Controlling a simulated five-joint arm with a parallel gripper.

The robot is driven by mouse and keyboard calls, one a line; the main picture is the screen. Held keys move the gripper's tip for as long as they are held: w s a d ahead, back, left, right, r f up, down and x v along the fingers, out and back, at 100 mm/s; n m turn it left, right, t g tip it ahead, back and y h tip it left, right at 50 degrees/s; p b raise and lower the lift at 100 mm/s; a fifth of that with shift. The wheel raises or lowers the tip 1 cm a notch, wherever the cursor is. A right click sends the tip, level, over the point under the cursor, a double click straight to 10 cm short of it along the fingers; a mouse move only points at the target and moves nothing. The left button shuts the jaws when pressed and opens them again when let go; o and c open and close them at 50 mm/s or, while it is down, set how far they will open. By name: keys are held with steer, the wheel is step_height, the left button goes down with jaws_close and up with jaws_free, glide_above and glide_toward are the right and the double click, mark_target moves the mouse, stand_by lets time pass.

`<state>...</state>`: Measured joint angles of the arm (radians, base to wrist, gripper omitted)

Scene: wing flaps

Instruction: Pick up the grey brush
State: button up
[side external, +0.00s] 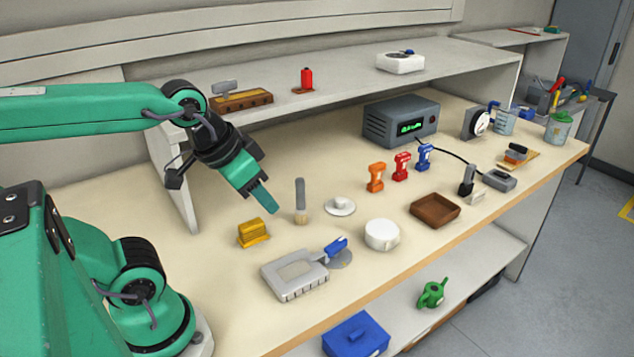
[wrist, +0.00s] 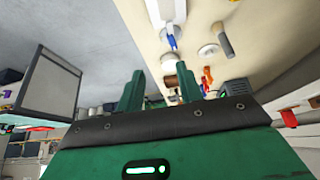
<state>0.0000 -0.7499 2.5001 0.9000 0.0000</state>
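The grey brush (side external: 300,193) is on the pale workbench, with its grey handle toward the back and its tan bristle end toward the front. It seems to be the grey handle with a tan end in the wrist view (wrist: 225,40). My gripper (side external: 265,198) is above the bench, left of the brush and apart from it, pointing down and to the right. In the wrist view my gripper (wrist: 160,85) shows two green fingers apart, with nothing held between them.
A yellow block (side external: 252,233) lies front left of the brush. A white saucer (side external: 340,208) is close on its right. A grey tool (side external: 295,274), a white round container (side external: 381,235) and a brown tray (side external: 435,210) lie nearer the front. A raised shelf (side external: 340,82) runs behind.

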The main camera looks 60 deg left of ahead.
steer(key=shift+o, duration=1.2)
steer(key=n+g, duration=0.5)
steer(key=n, duration=0.2)
glide_toward(300, 179)
steer(key=f, duration=0.6)
steer(key=shift+w+d+f, duration=0.1)
steer(key=shift+d+f, duration=0.05)
steer(key=shift+d, duration=0.15)
steer(key=shift+w+a+f+g, duration=0.15)
steer(key=shift+a+f+g, duration=0.15)
steer(key=shift+a+f, duration=0.1)
steer(key=shift+d+f, duration=0.2)
steer(key=shift+f, duration=3.7)
